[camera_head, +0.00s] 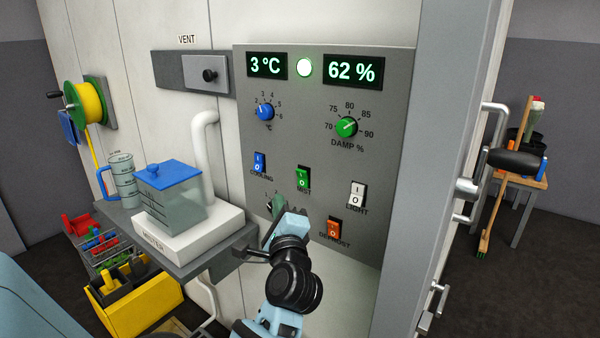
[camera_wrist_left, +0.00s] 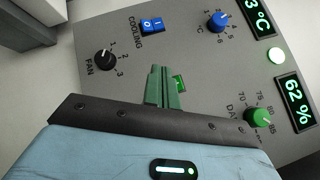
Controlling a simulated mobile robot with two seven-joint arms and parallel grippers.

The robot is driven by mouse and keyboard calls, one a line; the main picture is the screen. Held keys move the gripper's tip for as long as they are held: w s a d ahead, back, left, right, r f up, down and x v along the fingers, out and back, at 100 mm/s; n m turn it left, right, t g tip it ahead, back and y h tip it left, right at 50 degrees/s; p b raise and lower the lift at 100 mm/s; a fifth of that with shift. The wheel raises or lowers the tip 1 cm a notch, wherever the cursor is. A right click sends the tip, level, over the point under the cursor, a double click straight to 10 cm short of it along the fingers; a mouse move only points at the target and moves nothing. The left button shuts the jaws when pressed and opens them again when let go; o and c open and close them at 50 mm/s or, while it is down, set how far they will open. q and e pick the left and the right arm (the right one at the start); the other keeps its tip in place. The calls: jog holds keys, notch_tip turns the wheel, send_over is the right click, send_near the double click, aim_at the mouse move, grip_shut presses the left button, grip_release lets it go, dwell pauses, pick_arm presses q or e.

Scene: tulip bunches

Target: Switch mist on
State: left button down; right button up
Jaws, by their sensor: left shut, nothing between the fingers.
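The mist switch (camera_head: 303,178) is a green rocker in a dark frame on the grey control panel (camera_head: 330,135), above the label MIST. I cannot tell which way it is pressed. In the left wrist view the mist switch (camera_wrist_left: 180,83) shows only in part, beside and behind my fingers. My left gripper (camera_head: 268,207) is shut and empty, in front of the panel's lower left, below and left of the mist switch, covering part of the fan dial. In the left wrist view the green fingers of my left gripper (camera_wrist_left: 160,70) lie together. My right gripper is not in view.
The panel also holds a blue cooling switch (camera_head: 260,162), a white light switch (camera_head: 357,194), an orange defrost switch (camera_head: 334,229) and blue and green dials. A lit round lamp (camera_head: 304,67) sits between displays. A humidifier with a blue lid (camera_head: 168,174) stands left.

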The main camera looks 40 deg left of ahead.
aim_at(298, 184)
pick_arm(q)
jog(key=shift+w+a+r, duration=0.1)
jog(key=shift+w+r, duration=0.25)
jog(key=shift+w, duration=0.55)
jog(key=shift+w+a+r, duration=0.1)
jog(key=shift+w+r, duration=0.3)
jog(key=shift+w, duration=0.45)
jog(key=shift+w+a+r, duration=0.1)
jog(key=shift+w+r, duration=0.25)
jog(key=shift+w, duration=0.55)
jog(key=shift+w, duration=0.15)
jog(key=shift+w+r, duration=0.15)
jog(key=shift+w, duration=0.1)
jog(key=shift+w+a+r, duration=0.1)
jog(key=shift+w+r, duration=0.05)
jog(key=shift+w, duration=0.25)
dwell(0.8)
jog(key=shift+s, duration=0.15)
jog(key=shift+s+f, duration=0.3)
jog(key=shift+s, duration=0.4)
